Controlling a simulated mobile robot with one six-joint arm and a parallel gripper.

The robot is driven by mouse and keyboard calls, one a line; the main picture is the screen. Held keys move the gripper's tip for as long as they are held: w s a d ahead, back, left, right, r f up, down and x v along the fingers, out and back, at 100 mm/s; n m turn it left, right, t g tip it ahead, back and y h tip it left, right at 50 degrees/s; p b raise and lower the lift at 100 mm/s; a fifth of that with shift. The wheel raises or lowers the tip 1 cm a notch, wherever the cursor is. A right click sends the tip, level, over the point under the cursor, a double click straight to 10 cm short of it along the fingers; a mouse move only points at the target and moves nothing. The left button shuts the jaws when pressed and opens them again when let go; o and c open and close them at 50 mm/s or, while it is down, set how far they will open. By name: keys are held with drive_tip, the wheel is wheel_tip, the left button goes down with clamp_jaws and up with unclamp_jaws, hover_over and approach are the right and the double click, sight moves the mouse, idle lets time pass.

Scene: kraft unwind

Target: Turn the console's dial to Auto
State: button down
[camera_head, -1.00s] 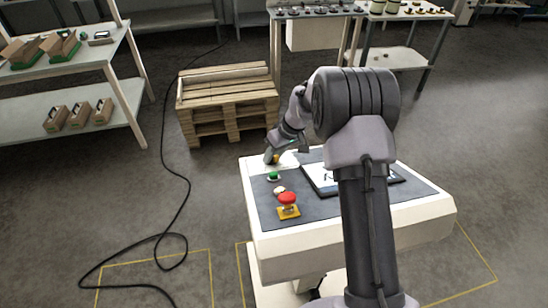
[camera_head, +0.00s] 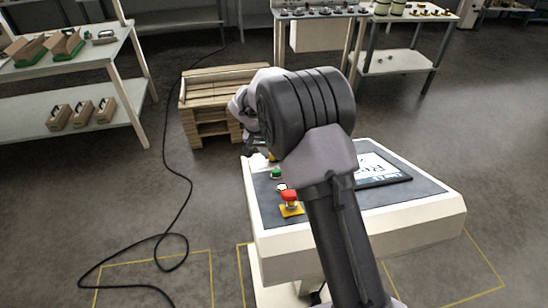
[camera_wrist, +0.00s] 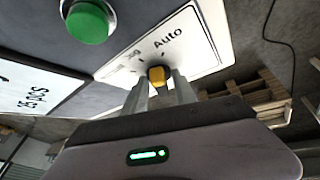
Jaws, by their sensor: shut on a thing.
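The console (camera_head: 300,245) stands in the middle of the head view, with its dial at the far left corner, mostly hidden there by my arm. In the wrist view the dial's yellow-orange knob (camera_wrist: 157,75) sits on a white plate (camera_wrist: 205,48). The plate carries the word Auto (camera_wrist: 168,37) and a second label I cannot read. My gripper (camera_wrist: 161,88) is shut on the knob, a finger on each side. In the head view my gripper (camera_head: 259,148) is at that corner. I cannot tell exactly which mark the knob points to.
A green button (camera_wrist: 88,22) lies beside the dial plate. A red mushroom button (camera_head: 290,196) on a yellow base is nearer. The console's screen (camera_head: 380,170) is partly behind my arm. A pallet stack (camera_head: 215,92) stands behind, and a black cable (camera_head: 165,180) crosses the floor.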

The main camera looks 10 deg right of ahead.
drive_tip(key=shift+w+a+m+g+h, duration=0.1)
drive_tip(key=shift+m+g+h, duration=0.3)
drive_tip(key=shift+m, duration=0.4)
drive_tip(key=shift+w+a+m+g+h, duration=0.1)
drive_tip(key=shift+m+g+h, duration=0.1)
drive_tip(key=shift+m+h, duration=0.45)
drive_tip(key=shift+m, duration=0.35)
drive_tip(key=c, duration=1.4)
unclamp_jaws()
drive_tip(key=shift+o, duration=0.2)
drive_tip(key=p+v, duration=0.4)
drive_tip(key=v, duration=1.3)
drive_tip(key=shift+r, duration=0.15)
